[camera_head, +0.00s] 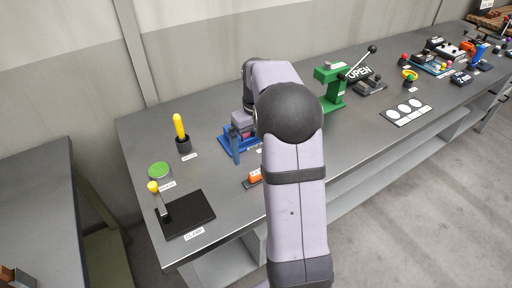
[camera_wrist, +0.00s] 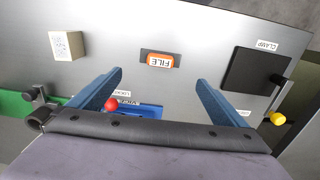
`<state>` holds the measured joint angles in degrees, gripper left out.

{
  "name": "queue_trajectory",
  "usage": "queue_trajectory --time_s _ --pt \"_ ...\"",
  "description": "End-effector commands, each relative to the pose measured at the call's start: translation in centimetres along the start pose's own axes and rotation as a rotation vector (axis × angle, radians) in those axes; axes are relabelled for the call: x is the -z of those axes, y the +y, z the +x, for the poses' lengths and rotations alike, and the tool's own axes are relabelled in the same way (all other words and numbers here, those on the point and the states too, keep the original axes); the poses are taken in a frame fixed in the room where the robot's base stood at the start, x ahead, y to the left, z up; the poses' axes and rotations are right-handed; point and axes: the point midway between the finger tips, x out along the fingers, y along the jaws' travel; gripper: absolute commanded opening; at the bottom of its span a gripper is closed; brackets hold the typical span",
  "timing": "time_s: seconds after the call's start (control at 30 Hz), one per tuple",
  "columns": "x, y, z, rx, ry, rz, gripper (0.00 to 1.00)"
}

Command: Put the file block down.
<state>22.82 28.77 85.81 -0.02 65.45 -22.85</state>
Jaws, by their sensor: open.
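The file block (camera_wrist: 161,61) is orange with a white FILE label and lies on a small dark base on the grey bench top. The block appears between and beyond the fingertips, and nothing is held.
A black clamp plate (camera_head: 186,214) with a yellow knob lies at the bench's near left. A blue fixture (camera_head: 236,147) stands behind the block, and a green press (camera_head: 331,88) farther right. A beige box (camera_wrist: 67,46) shows in the wrist view. Bench around the block is bare.

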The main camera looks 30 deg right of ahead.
Motion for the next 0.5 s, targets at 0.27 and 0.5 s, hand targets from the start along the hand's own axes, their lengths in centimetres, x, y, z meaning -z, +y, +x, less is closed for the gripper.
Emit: queue_trajectory --time_s 0.27,0.5 --pt "-0.1 -0.1 -0.8 0.0 0.0 -0.001 0.97" --pt "-1.8 -3.5 -0.5 0.0 0.0 -0.005 0.97"
